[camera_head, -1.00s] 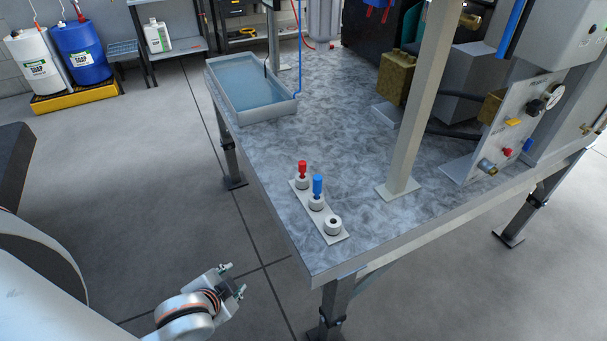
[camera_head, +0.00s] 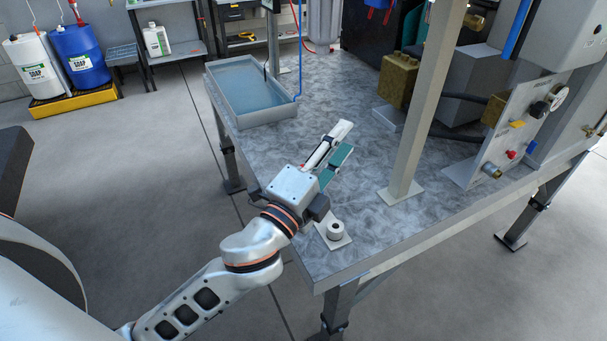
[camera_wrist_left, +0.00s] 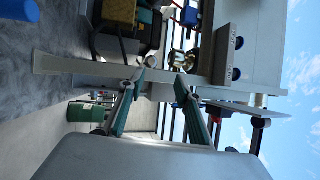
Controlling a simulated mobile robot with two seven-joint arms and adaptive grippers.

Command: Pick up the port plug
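My left gripper (camera_head: 347,138) is over the table's near-left part, open and empty, with its two teal-padded fingers pointing to the back right. The left wrist view also shows it (camera_wrist_left: 162,76) open, with nothing between the fingers. A small plate (camera_head: 343,241) lies below my wrist, and its white empty socket (camera_head: 335,230) shows. The red and blue plugs on that plate are hidden behind my gripper in the head view. A blue rounded thing (camera_wrist_left: 17,9) at the corner of the left wrist view may be the blue plug; I cannot tell. My right gripper is out of view.
A square post (camera_head: 424,110) stands on the table right of my gripper. A water tray (camera_head: 262,116) sits at the back left. A panel (camera_head: 500,140) with a gauge and knobs stands at the right. The table middle (camera_head: 370,165) is clear.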

